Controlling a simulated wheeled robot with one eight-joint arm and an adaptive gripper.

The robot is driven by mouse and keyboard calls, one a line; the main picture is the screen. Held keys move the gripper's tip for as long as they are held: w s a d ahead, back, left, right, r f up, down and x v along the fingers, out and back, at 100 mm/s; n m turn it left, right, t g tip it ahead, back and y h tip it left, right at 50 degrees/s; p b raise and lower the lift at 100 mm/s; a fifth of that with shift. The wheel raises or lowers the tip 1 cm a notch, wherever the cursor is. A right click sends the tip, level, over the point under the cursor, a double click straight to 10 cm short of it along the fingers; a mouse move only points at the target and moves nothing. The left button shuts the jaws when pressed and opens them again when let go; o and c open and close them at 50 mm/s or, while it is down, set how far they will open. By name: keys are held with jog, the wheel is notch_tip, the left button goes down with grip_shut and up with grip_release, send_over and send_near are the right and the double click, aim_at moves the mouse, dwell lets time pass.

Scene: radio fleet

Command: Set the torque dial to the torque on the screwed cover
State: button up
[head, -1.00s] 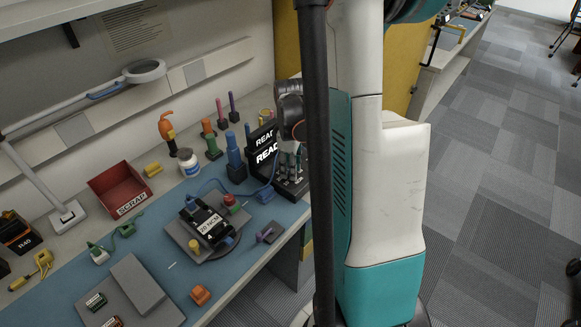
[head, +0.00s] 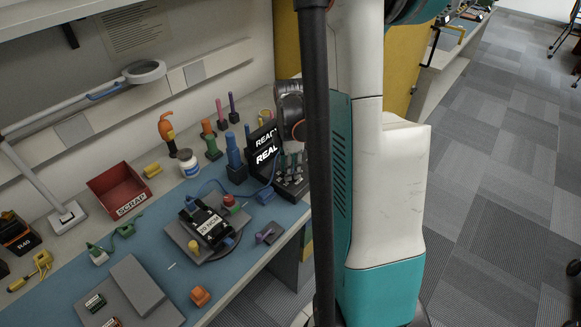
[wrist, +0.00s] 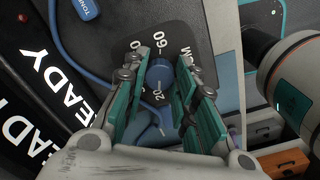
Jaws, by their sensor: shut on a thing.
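The torque dial (wrist: 160,72) is a round blue knob on a dark panel (wrist: 118,38) with white numbers. A 60 and a 20 show near it, and other marks are partly covered. My gripper (wrist: 161,82) has its teal finger pads on both sides of the knob and is shut on it. In the head view my gripper (head: 291,158) is over the dark unit at the right end of the bench, and the dial is hidden there. The screwed cover (head: 211,226) is a black piece with a white label on a grey plate. Its lettering is too small to read surely now.
A dark READY display (head: 262,145) stands close behind my gripper. A blue cable (wrist: 62,40) runs beside the panel. Blue and green tools (head: 235,160) stand upright to the left. A red SCRAP bin (head: 118,190) and an orange block (head: 200,295) are farther off.

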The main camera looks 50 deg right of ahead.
dwell(0.3)
jog(key=o, duration=1.1)
jog(key=shift+c, duration=0.2)
notch_tip(320, 180, up, 12)
